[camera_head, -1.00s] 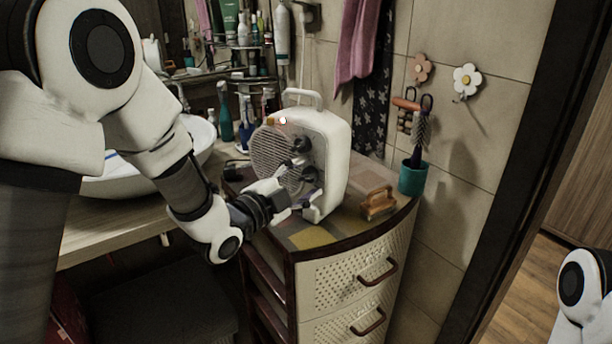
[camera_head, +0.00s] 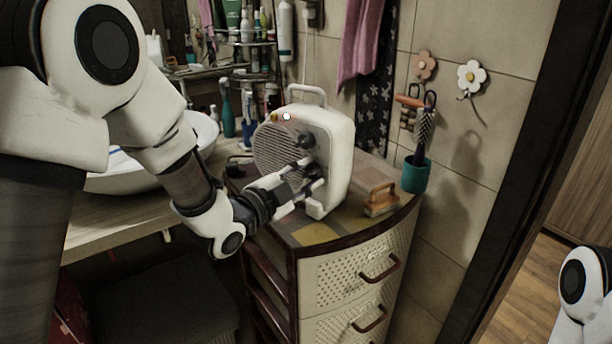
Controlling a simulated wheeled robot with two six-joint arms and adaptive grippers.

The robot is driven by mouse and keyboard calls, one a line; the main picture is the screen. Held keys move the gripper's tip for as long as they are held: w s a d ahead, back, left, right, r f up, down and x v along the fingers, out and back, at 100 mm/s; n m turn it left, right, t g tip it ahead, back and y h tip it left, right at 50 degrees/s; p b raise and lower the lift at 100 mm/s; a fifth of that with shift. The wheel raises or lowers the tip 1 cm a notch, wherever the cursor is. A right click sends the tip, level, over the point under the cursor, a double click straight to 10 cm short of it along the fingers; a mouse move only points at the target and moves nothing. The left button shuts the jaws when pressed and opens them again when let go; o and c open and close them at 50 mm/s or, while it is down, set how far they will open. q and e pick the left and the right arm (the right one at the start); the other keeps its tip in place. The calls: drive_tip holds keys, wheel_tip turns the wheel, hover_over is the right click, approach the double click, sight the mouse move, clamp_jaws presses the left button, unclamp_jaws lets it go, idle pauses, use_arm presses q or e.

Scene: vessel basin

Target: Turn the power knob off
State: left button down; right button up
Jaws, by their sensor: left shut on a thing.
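A white fan heater (camera_head: 338,152) with a carrying handle and a round ribbed grille stands upright on the drawer cabinet. Its front has two dark knobs, one above the other. The upper knob (camera_head: 306,139) is in plain view. The lower knob is mostly hidden by my left gripper (camera_head: 311,180), whose fingers are closed around it at the heater's front. Which of the two is the power knob I cannot tell. Small lights (camera_head: 286,117) show at the heater's top front edge. Of my right arm only a link shows at the lower right; its gripper is out of view.
The drawer cabinet (camera_head: 350,271) has a wooden-handled brush (camera_head: 381,199) and a teal cup (camera_head: 416,175) at its right. A white basin (camera_head: 130,178) sits to the left, partly behind my left arm. Bottles (camera_head: 227,110) stand behind the heater.

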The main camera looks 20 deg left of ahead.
use_arm(q)
drive_tip(key=n, duration=0.8)
drive_tip(key=shift+n, duration=0.4)
idle(0.4)
drive_tip(key=c, duration=0.8)
unclamp_jaws()
drive_tip(key=shift+o, duration=0.2)
drive_tip(key=v, duration=0.7)
drive_tip(key=shift+s, duration=0.25)
